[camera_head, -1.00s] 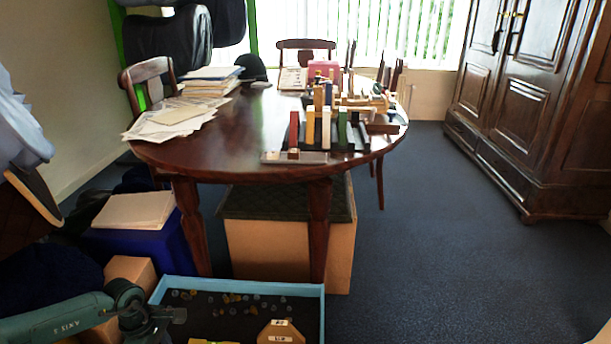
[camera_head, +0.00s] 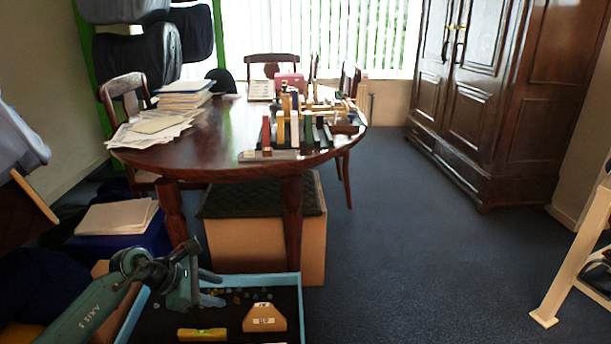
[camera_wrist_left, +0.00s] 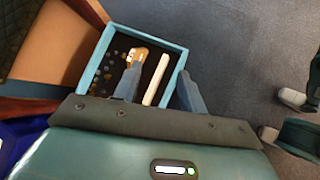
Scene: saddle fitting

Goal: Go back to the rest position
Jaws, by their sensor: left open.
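My left gripper (camera_head: 213,288) is above the blue-rimmed tray (camera_head: 298,293) in the head view, its two fingers apart with nothing between them. In the left wrist view the open fingers (camera_wrist_left: 160,88) are seen from behind, with the tray (camera_wrist_left: 178,62) beyond them. In the tray are a tan block with a dark label (camera_head: 264,318), a yellow bar like a spirit level (camera_head: 203,334) and several small round pieces.
A round dark table (camera_head: 200,150) bears papers (camera_head: 155,128) and several upright coloured blocks. A cardboard box (camera_head: 260,248) stands beneath it. A dark cabinet (camera_head: 510,100) is at the right rear, a pale wooden frame (camera_head: 575,255) at right. The carpet between is clear.

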